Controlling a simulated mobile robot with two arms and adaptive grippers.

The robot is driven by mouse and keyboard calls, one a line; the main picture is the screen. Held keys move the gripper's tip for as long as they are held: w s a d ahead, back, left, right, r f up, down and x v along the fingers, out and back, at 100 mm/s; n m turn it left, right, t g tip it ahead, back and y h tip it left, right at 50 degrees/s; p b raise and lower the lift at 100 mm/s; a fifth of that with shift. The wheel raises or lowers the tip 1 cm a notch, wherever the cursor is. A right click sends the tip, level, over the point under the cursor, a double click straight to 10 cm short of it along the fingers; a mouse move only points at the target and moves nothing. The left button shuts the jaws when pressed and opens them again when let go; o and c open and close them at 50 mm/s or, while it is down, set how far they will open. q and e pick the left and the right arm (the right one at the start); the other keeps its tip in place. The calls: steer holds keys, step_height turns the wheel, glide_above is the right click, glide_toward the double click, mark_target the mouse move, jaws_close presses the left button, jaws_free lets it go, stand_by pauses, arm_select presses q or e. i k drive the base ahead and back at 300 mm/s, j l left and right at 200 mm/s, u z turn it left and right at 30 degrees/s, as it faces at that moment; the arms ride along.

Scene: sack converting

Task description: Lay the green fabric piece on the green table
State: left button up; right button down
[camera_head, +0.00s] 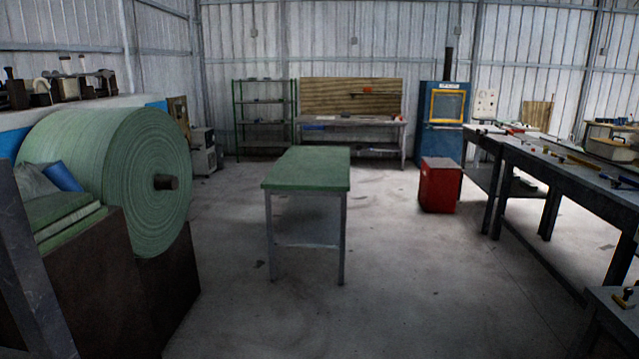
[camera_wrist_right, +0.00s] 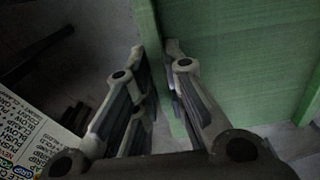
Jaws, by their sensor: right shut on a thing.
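The green table (camera_head: 306,170) stands in the middle of the floor in the head view, with a bare green top and grey legs. In the right wrist view my right gripper (camera_wrist_right: 157,62) is shut on the green fabric piece (camera_wrist_right: 235,65). A narrow strip of the fabric passes between the fingers, and a broad flat part spreads to the right of them. The far end of the fabric is out of frame. The head view shows neither gripper, and my left gripper is in no view.
A large green fabric roll (camera_head: 110,165) with folded green fabric (camera_head: 62,215) beside it stands at left. A red cabinet (camera_head: 440,185) stands right of the table. A long dark workbench (camera_head: 570,175) lines the right side.

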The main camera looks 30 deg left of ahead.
mark_target(325, 174)
steer(key=i+l+u, duration=0.15)
steer(key=i, duration=0.25)
steer(key=i+l+u, duration=0.2)
steer(key=i, duration=0.2)
steer(key=i+l+u, duration=0.15)
steer(key=i, duration=0.2)
steer(key=i+l, duration=0.15)
steer(key=i, duration=0.55)
steer(key=i+l, duration=0.15)
steer(key=i, duration=4.8)
steer(key=i+u, duration=0.15)
steer(key=u, duration=0.25)
steer(key=i+l+u, duration=0.1)
steer(key=u, duration=0.25)
steer(key=i+l+u, duration=0.1)
steer(key=u, duration=0.3)
steer(key=i+u, duration=0.1)
steer(key=u, duration=1.9)
